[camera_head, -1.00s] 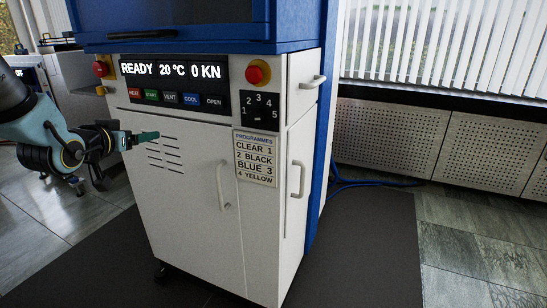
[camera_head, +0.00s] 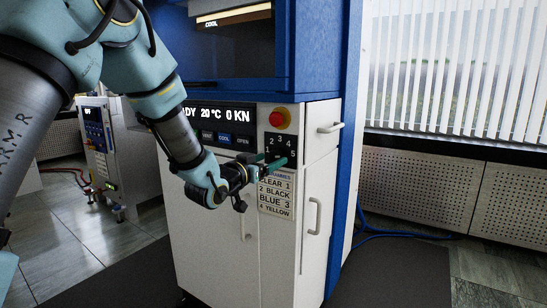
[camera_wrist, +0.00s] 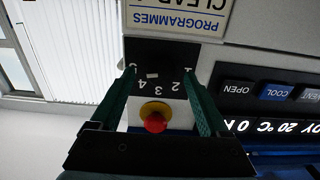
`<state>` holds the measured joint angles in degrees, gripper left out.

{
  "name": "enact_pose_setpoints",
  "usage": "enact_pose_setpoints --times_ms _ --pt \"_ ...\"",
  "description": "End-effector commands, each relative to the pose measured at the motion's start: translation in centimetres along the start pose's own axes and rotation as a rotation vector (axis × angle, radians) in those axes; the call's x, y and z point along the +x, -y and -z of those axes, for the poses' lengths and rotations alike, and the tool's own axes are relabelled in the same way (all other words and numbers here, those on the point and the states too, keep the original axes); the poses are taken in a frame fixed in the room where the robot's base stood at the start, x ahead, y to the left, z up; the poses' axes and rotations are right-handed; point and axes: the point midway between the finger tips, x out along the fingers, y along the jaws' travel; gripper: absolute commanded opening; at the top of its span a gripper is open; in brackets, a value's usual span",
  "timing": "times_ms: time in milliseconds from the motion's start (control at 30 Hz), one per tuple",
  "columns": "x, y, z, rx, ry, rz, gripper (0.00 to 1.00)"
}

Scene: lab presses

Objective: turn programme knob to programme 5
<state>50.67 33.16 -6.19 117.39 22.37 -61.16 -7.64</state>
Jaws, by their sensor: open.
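The programme panel (camera_head: 281,139) is a black square with white numbers 1 to 5 in an arc. My gripper (camera_head: 276,164) is in front of the panel's lower part. It is open, its two green fingers on either side of the mark in the wrist view (camera_wrist: 160,75). Contact cannot be told.
A red emergency button (camera_head: 280,118) on a yellow base sits just above the panel. A programmes label (camera_head: 276,195) is below it. Door handles (camera_head: 316,214) stand out on the right. The display and buttons (camera_head: 225,140) lie left, partly behind my arm.

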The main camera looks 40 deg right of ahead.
Motion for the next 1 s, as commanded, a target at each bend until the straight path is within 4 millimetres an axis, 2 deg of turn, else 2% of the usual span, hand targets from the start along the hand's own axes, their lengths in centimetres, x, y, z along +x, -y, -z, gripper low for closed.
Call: enact_pose_setpoints --times_ms 200,533,1000 --pt "2.1 0.1 0.1 0.0 0.0 0.001 0.79" --pt "2.3 0.1 0.0 0.0 0.001 0.001 0.79" --pt "2.3 0.1 0.0 0.0 0.001 0.001 0.26"
